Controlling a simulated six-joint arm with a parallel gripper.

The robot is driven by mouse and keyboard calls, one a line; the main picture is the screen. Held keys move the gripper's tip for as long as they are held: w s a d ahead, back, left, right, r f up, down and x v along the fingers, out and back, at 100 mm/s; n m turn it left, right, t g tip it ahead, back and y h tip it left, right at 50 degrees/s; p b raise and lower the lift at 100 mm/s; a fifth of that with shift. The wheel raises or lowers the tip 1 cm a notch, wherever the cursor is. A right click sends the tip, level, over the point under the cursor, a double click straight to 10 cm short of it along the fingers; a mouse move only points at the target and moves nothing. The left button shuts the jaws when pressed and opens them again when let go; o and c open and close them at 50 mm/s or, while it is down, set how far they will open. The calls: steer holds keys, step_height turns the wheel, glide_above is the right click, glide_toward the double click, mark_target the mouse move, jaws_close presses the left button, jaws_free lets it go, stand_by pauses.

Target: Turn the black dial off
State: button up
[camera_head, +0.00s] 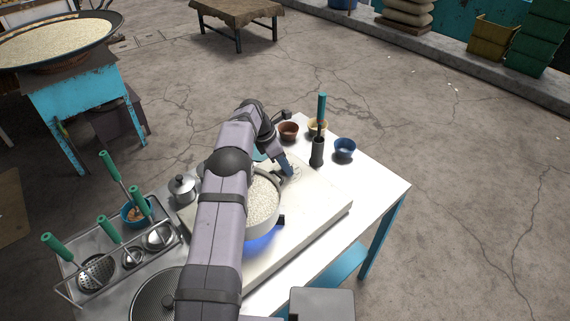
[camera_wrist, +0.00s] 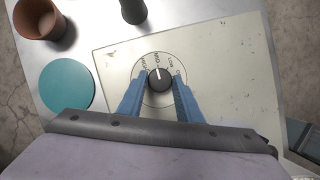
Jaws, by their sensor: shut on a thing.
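The black dial (camera_wrist: 160,80) sits on a cream stove top (camera_wrist: 230,65), inside a printed ring with level words. Its white mark points up in the wrist view, near the word that looks like MID. My gripper (camera_wrist: 158,90) has its blue fingers on either side of the dial, shut on it. In the head view my gripper (camera_head: 287,165) reaches down at the stove's far side and the dial is hidden there. A pot (camera_head: 264,205) of pale, bubbly contents stands on the stove, partly behind my arm. Blue light glows beneath it.
A dark holder (camera_head: 317,152) with a green-handled tool, a brown cup (camera_head: 289,130) and a blue bowl (camera_head: 345,148) stand beyond the stove. A lidded pot (camera_head: 182,188) and a utensil rack (camera_head: 115,245) are at left. A teal disc (camera_wrist: 67,87) lies beside the stove.

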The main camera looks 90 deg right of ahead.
steer(key=shift+m+y, duration=0.4)
steer(key=shift+m, duration=0.3)
steer(key=o, duration=1)
steer(key=shift+r, duration=0.1)
steer(key=shift+b+v, duration=0.85)
steer(key=shift+v, duration=2.7)
steer(key=shift+w, duration=0.15)
